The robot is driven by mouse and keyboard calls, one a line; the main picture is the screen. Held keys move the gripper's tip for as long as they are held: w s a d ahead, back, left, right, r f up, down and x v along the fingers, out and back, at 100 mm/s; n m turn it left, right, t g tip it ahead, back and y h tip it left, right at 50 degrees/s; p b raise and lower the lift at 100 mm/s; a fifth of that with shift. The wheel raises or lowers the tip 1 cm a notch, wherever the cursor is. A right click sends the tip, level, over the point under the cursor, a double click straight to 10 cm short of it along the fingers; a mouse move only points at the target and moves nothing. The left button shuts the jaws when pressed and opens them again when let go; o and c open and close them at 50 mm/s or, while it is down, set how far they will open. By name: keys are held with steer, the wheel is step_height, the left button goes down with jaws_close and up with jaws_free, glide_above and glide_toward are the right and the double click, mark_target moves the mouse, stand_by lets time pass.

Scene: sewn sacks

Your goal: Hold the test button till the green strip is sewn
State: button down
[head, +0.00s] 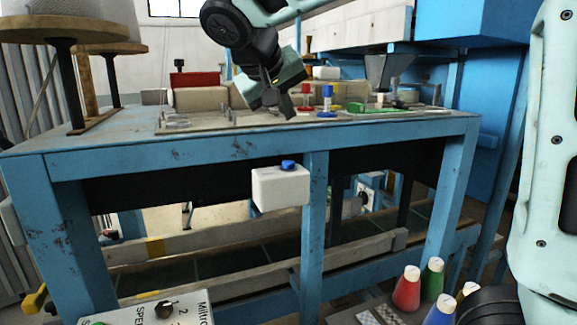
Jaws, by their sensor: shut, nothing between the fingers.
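My gripper (284,107) is shut and empty, pointing down over the blue table (480,118), near its front part. A white box with a blue button (288,165) on top is fixed to the table's front side, below and apart from my gripper. I cannot read a label on it, so I cannot tell if it is the test button. A flat green strip (378,107) lies on the table top to the right of my gripper, under the sewing head (388,72). The strip is small and its stitching cannot be made out.
Red and blue parts stand on the table right of my gripper. Large thread spools (75,30) stand at the left. A control panel with a knob (165,309) is at the lower left. Coloured cones (407,288) stand at the lower right. Space before the white box looks clear.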

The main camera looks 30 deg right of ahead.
steer(key=b, duration=0.4)
glide_above(286, 163)
step_height(286, 163, down, 6)
steer(key=shift+s+f, duration=0.1)
steer(key=shift+f, duration=0.05)
steer(key=shift+f+b, duration=0.4)
steer(key=shift+f, duration=0.05)
steer(key=shift+f, duration=0.1)
stand_by(1.2)
steer(key=shift+f+b, duration=0.3)
steer(key=shift+b, duration=0.25)
